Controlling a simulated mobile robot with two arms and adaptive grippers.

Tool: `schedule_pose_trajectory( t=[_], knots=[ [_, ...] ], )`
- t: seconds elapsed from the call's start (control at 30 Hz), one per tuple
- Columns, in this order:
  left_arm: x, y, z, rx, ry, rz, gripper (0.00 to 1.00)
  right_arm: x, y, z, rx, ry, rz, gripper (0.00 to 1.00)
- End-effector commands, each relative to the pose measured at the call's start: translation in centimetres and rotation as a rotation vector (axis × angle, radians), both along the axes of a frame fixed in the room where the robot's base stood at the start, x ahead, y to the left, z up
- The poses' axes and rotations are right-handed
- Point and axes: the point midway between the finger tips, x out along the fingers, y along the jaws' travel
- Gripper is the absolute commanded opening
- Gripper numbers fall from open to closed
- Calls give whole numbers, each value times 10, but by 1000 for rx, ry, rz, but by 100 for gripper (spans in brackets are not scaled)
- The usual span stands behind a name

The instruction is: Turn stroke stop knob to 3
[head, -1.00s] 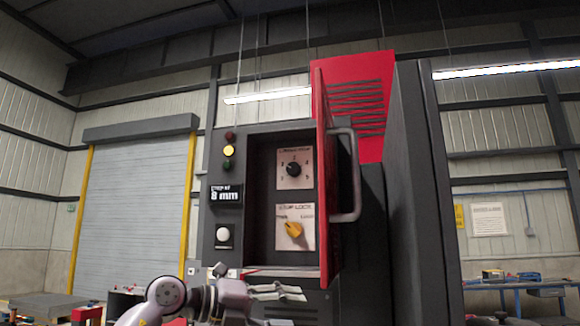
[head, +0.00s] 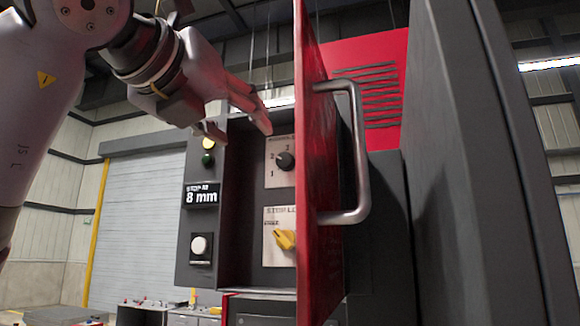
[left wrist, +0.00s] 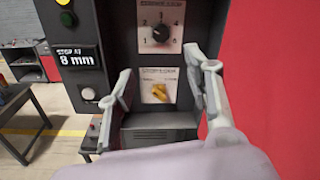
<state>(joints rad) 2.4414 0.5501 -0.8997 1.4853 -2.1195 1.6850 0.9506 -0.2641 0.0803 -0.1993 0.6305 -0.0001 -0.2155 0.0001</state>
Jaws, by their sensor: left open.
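The black stroke stop knob (head: 285,161) sits on a white numbered dial plate in the upper part of the recessed panel; it also shows in the left wrist view (left wrist: 160,34). I cannot tell which number its pointer marks. Below it is the yellow stop lock knob (head: 284,240), which sits tilted on its own plate (left wrist: 169,72). My left gripper (head: 240,131) is open and empty, up and to the left of the black knob and apart from it. In the left wrist view its fingers (left wrist: 167,78) spread in front of the panel. My right gripper is not in view.
The red door (head: 313,190) stands open at the right of the recess, with a metal handle (head: 352,150). Left of the recess are a yellow lamp (head: 208,143), an 8 mm display (head: 201,196) and a white button (head: 199,245). Open floor and a bench (left wrist: 35,122) lie left.

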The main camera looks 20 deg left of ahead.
Motion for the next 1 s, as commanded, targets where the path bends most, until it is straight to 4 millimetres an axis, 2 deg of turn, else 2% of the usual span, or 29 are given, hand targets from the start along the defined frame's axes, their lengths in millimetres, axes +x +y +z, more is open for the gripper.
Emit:
schedule_pose_trajectory(
  t=[0.2,0.33,0.47,0.6,0.7,0.87,1.0],
  knots=[
    [36,-2,3,0,5,-1,47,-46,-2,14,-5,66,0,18],
    [65,-5,3,0,6,-2,47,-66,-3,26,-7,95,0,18],
    [94,-7,3,0,5,-1,47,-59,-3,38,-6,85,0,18],
    [123,-10,3,0,5,-2,47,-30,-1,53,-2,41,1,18],
    [141,-11,2,-1,6,-3,47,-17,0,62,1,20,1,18],
    [161,-13,1,0,3,-3,47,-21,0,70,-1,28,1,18],
    [168,-14,-1,0,2,-4,47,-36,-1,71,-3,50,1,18]
  ],
)
